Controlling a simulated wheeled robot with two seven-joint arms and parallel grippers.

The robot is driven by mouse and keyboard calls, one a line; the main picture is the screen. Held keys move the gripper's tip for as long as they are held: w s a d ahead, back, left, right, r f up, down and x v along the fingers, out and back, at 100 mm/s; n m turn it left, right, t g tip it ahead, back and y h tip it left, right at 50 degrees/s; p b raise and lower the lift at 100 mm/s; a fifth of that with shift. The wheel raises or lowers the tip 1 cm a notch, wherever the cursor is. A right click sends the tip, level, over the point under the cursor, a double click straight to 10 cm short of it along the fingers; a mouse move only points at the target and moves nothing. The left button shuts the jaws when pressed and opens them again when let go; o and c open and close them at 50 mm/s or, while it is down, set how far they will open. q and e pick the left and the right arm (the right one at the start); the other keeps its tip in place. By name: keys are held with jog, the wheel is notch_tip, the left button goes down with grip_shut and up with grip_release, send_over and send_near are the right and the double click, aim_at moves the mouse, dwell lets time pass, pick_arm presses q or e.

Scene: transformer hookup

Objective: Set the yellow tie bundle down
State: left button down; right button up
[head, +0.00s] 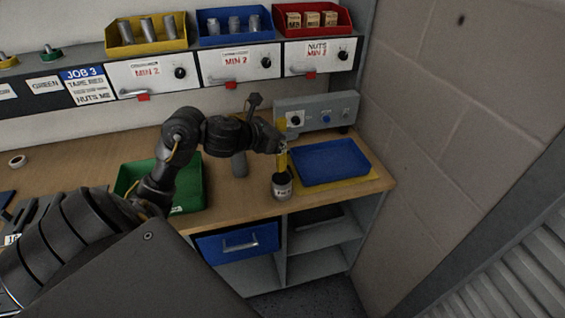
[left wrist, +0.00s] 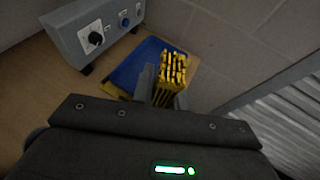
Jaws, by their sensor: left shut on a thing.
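The yellow tie bundle (head: 282,161) is upright in my left gripper (head: 281,147), which is shut on it. In the left wrist view the bundle's ends (left wrist: 173,68) stick up between the fingers (left wrist: 160,88). A small dark cup with a pale label (head: 282,187) stands below the bundle near the bench's front edge. The bundle's lower end is at the cup's rim in the head view; I cannot tell whether it is inside or just above. My right gripper is not in view.
A blue tray (head: 331,163) on a yellow mat (head: 352,183) lies right of the cup. A grey control box (head: 318,112) stands behind. A green tray (head: 190,185) is left, partly behind my arm. A grey cylinder (head: 239,165) stands between. The wall bounds the right.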

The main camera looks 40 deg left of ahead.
aim_at(285, 162)
pick_arm(q)
notch_tip(285, 162, down, 6)
jog(key=shift+r+b, duration=0.1)
jog(key=shift+b, duration=0.3)
jog(key=shift+f, duration=2.1)
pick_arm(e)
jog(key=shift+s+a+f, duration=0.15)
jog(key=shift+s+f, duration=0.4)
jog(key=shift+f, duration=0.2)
pick_arm(q)
jog(key=shift+b, duration=0.3)
jog(key=shift+f, duration=0.15)
jog(key=c, duration=1.4)
grip_release()
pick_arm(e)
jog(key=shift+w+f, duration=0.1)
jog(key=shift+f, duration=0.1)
